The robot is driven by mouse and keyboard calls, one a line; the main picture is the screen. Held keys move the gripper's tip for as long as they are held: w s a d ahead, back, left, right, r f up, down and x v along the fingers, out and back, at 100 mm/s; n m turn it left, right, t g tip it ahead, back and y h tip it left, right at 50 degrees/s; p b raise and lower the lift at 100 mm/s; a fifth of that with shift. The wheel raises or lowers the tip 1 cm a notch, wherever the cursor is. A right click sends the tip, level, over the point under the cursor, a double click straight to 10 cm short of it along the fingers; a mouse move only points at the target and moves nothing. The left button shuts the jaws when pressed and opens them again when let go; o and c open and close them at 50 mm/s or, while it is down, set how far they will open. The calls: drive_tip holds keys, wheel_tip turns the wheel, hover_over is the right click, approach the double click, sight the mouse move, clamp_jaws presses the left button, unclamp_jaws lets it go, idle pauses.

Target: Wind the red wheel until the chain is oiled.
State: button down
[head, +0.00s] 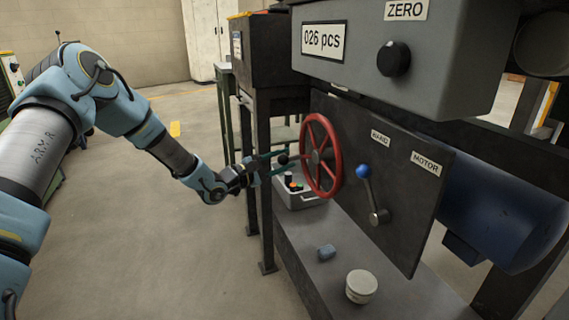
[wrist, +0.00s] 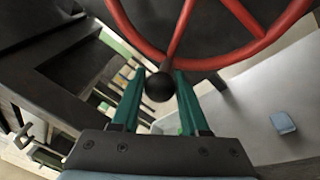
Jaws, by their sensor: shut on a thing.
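The red wheel (head: 321,155) stands on the dark panel of the machine, facing left toward my arm. It has red spokes, and its rim and spokes also fill the top of the wrist view (wrist: 183,28). My gripper (head: 274,159) is at the left side of the wheel. In the wrist view its two green fingers (wrist: 158,90) close around the wheel's black ball knob (wrist: 159,87). The chain does not show in either view, so its state cannot be told.
Below are a grey button box (head: 304,198), a blue block (head: 326,252) and a white tub (head: 361,286) on the ledge. A grey counter box (head: 385,60) reading "026 pcs" overhangs the wheel.

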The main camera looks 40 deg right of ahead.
drive_tip(key=shift+w+d+r+m, duration=0.1)
drive_tip(key=shift+w+r+m, duration=0.1)
drive_tip(key=shift+r+m, duration=0.3)
drive_tip(key=shift+w+r+m, duration=0.15)
drive_tip(key=shift+r+m, duration=0.25)
drive_tip(key=shift+r, duration=0.1)
wheel_tip(320, 180, up, 3)
drive_tip(key=m, duration=0.2)
drive_tip(key=m+g+h+p, duration=0.1)
drive_tip(key=m, duration=0.1)
drive_tip(key=shift+w+r, duration=0.15)
drive_tip(key=shift+r, duration=0.05)
drive_tip(key=r+m, duration=0.1)
drive_tip(key=m, duration=0.1)
drive_tip(key=r+m+g, duration=0.1)
drive_tip(key=shift+s+r+m+h, duration=0.3)
drive_tip(key=shift+m+h, duration=0.1)
drive_tip(key=shift+s+a+r+m+g+p, duration=0.15)
drive_tip(key=shift+s+r+m+g, duration=0.2)
drive_tip(key=shift+m, duration=0.35)
drive_tip(key=shift+s+a+r+m+g+p, duration=0.15)
drive_tip(key=shift+r+m+g, duration=0.2)
drive_tip(key=shift+r+m, duration=0.25)
drive_tip(key=shift+d+f, duration=0.1)
drive_tip(key=shift+c, duration=2.2)
unclamp_jaws()
drive_tip(key=shift+f, duration=0.1)
